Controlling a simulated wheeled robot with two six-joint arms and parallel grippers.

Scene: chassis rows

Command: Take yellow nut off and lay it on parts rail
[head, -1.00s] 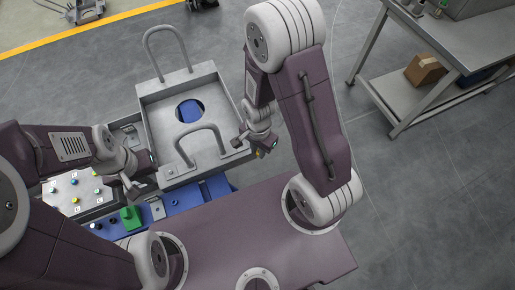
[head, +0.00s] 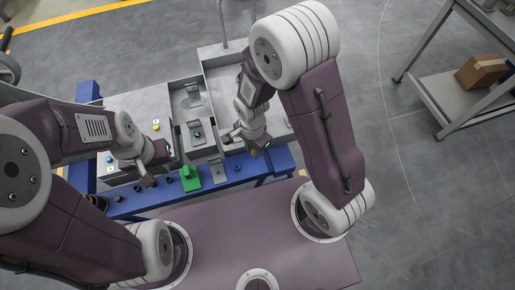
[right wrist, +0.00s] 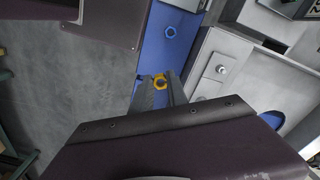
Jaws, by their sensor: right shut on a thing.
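My right gripper (head: 262,150) is shut on the yellow nut (right wrist: 160,82), which shows between the fingertips in the right wrist view. The nut is not clear in the head view. A blue rail (right wrist: 153,52) lies below and beyond the fingertips; it runs along the bench front in the head view (head: 225,178). I cannot tell whether the yellow nut touches anything below. My left gripper (head: 148,180) hangs near the front of the grey panel; its fingers are too small to judge.
A green block (head: 190,178) and several small dark parts stand along the rail. The grey panel (head: 120,112) carries coloured studs. A metal tray (head: 224,68) with an upright handle is behind the right gripper. A shelf table (head: 440,85) with a cardboard box (head: 482,71) stands far right.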

